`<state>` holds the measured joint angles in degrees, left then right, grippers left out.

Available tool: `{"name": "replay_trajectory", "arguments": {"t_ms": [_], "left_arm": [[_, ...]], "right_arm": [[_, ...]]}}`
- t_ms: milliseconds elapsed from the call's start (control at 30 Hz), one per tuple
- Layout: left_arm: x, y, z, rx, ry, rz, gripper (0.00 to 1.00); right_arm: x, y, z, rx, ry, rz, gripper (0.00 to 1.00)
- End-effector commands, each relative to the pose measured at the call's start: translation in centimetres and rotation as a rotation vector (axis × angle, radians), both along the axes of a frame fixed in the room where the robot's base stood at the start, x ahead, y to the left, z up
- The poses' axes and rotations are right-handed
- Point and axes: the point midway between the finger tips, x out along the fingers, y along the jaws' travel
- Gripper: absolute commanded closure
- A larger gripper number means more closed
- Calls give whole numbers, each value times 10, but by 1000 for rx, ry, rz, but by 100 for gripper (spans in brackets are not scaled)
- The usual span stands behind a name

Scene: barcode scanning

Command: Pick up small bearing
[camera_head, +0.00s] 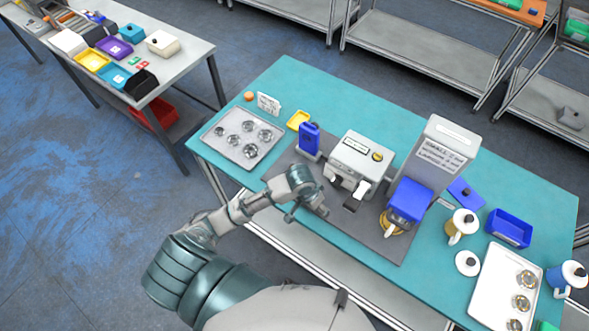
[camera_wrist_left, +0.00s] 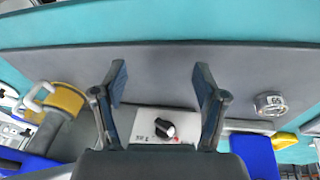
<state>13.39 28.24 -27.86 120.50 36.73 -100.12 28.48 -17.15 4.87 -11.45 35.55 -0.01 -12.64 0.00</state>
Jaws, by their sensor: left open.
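A small metal bearing (camera_wrist_left: 270,103) with a light marking on it sits on the grey mat (camera_wrist_left: 245,65) in the left wrist view, right of my gripper and apart from it. In the head view I cannot make this bearing out; my arm covers that part of the mat. Several bearings (camera_head: 248,126) lie in a silver tray (camera_head: 222,142) at the table's left end, and more (camera_head: 521,302) lie in a white tray (camera_head: 489,288) at the right. My left gripper (camera_wrist_left: 160,80) is open and empty over the mat; it also shows in the head view (camera_head: 322,210). My right gripper is not in view.
A blue holder (camera_head: 309,140), a white device (camera_head: 440,150), a blue-topped machine (camera_head: 409,200) and a blue bin (camera_head: 509,228) crowd the teal table (camera_head: 400,110). The mat's front strip is mostly clear.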

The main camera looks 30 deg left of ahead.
Motion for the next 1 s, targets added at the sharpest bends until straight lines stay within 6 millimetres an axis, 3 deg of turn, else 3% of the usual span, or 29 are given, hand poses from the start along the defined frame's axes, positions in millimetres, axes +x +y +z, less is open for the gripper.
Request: {"name": "replay_trajectory", "arguments": {"t_ms": [33,200,400,500,667,1000], "left_arm": [[22,15,16,34,14,26,28],[70,72,75,119,119,204,28],[92,124,137,155,194,413,28],[94,136,152,156,211,467,28],[95,139,139,157,223,487,28],[96,140,61,154,221,484,28]], "right_arm": [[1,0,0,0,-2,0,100],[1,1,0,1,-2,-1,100],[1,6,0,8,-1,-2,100],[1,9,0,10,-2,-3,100],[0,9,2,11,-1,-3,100],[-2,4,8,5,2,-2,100]]}}
